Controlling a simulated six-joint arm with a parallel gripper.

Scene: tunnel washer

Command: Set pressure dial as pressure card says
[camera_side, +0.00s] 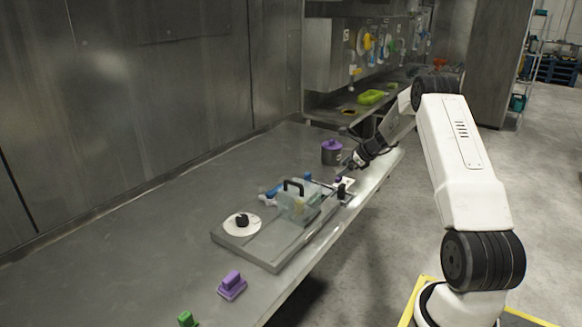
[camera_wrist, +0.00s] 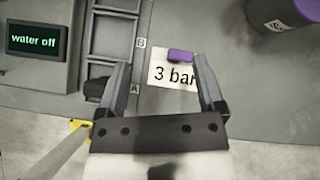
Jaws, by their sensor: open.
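The pressure card (camera_wrist: 172,76) is white and reads "3 bar" in the wrist view; its right end is hidden behind a finger. A small purple block (camera_wrist: 181,55) lies at its top edge. My gripper (camera_wrist: 161,66) is open above the card, one finger to each side, with nothing seen held. In the side view my gripper (camera_side: 352,165) is at the far end of the bench. A white disc with a black knob (camera_side: 242,222), likely the pressure dial, sits on the grey unit's near end. Its setting is too small to read.
A display (camera_wrist: 38,40) reads "water off". A purple-lidded pot (camera_side: 332,152) stands beyond the grey unit (camera_side: 275,250). A clear cover with a black handle (camera_side: 293,186) stands on the unit. Purple (camera_side: 232,285) and green (camera_side: 187,319) brushes lie nearer. The left bench is clear.

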